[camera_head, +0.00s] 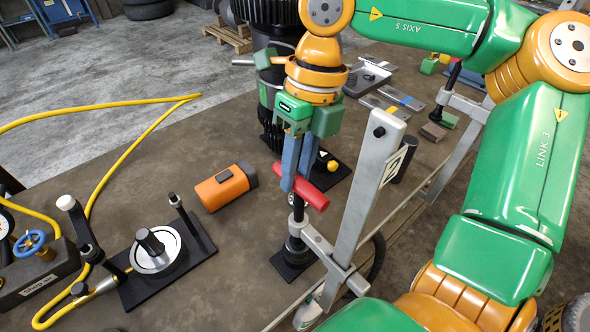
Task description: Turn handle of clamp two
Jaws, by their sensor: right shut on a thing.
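The clamp (350,222) in front of me is a grey metal bar with a dark screw and a foot at the table's edge. A partly covered label shows on its upright bar. Its red handle (316,198) is a short cylinder lying tilted across the top of the screw. My right gripper (293,186) reaches down from above, its blue-grey fingers shut on the red handle. The fingers hide part of the handle. My left gripper is out of view.
An orange cylinder-shaped tool (222,187) lies left of the clamp. A black fixture (165,255) with a round disc and a yellow hose stands at the lower left. A second clamp (458,105) stands at the back right.

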